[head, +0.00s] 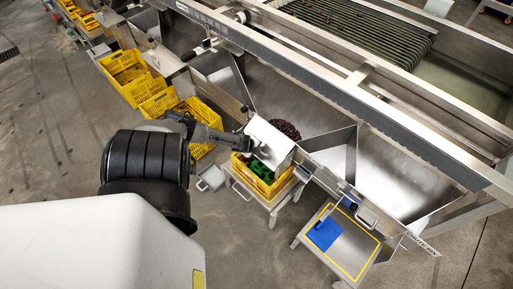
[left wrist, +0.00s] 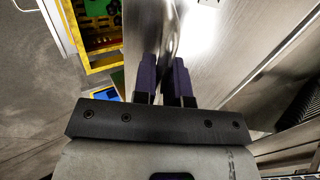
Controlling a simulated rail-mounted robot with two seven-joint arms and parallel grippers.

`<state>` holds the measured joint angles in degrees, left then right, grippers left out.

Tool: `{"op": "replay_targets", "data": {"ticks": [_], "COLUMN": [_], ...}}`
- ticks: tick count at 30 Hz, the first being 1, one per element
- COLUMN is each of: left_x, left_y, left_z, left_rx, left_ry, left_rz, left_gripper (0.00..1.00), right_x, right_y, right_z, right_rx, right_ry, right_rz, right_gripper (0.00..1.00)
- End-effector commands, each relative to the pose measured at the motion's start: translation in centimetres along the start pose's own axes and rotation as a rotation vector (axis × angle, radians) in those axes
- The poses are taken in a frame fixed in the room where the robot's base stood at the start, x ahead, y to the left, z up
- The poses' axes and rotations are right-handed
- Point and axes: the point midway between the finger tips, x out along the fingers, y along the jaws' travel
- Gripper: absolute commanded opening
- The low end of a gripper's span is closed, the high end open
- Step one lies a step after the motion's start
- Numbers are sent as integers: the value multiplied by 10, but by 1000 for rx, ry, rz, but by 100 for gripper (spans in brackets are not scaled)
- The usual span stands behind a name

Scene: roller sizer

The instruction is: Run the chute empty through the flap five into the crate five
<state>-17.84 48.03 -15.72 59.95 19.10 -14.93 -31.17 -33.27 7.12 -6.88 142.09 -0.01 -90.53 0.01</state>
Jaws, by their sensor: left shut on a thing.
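My left gripper (head: 243,143) reaches in from the left and is shut on the handle of a metal flap (head: 270,143). In the left wrist view the dark purple fingers (left wrist: 164,82) close around a thin metal handle (left wrist: 172,38). Dark round fruit (head: 287,130) shows in the chute just behind the flap. A yellow crate (head: 262,188) with a green patch inside stands on a stand below the flap. The flap partly hides the crate's inside. The crate also shows in the left wrist view (left wrist: 97,62). My right gripper is in neither view.
Several other yellow crates (head: 125,77) stand along the chutes to the upper left. To the right, a stand (head: 352,250) with a yellow outline bears a blue item (head: 323,235), under the chute labelled six (head: 422,245). A long metal rail (head: 320,85) runs above the chutes.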

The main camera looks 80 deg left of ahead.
Motion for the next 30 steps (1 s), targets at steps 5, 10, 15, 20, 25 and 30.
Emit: {"op": "replay_targets", "data": {"ticks": [5,10,15,20,25,30], "left_x": [0,0,0,0,-2,-19], "left_y": [-1,-1,-1,-1,0,-1], "left_z": [0,0,0,0,0,0], "left_rx": [4,4,2,2,1,1], "left_ry": [1,1,1,1,1,2], "left_rz": [-2,-2,-1,-1,0,2], "left_gripper": [0,14,31,37,37,37], "right_x": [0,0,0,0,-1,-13], "right_y": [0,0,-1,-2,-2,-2], "right_z": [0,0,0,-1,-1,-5], "right_rx": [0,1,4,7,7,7], "right_ry": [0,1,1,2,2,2], "right_rz": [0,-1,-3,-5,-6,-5], "right_gripper": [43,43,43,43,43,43]}}
